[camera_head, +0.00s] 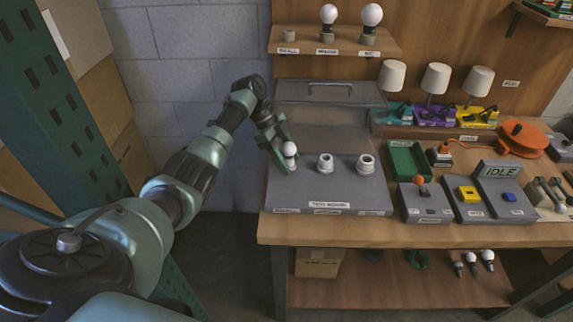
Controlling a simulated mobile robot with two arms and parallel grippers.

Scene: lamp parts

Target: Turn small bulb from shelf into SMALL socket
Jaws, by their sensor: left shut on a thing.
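My left gripper (278,161) is shut on the small white bulb (290,149) at the leftmost socket of the grey test board (345,187). The bulb is upright, directly over or in that socket; the fingers partly hide the joint, so I cannot tell how deep it sits. Two empty white sockets, a middle one (325,163) and a larger one (366,164), stand to its right. On the upper shelf (335,45), the holder labelled SMALL (289,36) is empty. A medium bulb (328,15) and a big bulb (372,16) stand beside it. My right gripper is not in view.
Right of the board are a green tray (408,161), a grey switch box (424,201) and an IDLE display box (499,171). Several lamps with white shades (435,78) stand behind. An orange cable reel (526,138) is at the right. Several bulbs (471,258) lie on the lower shelf.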

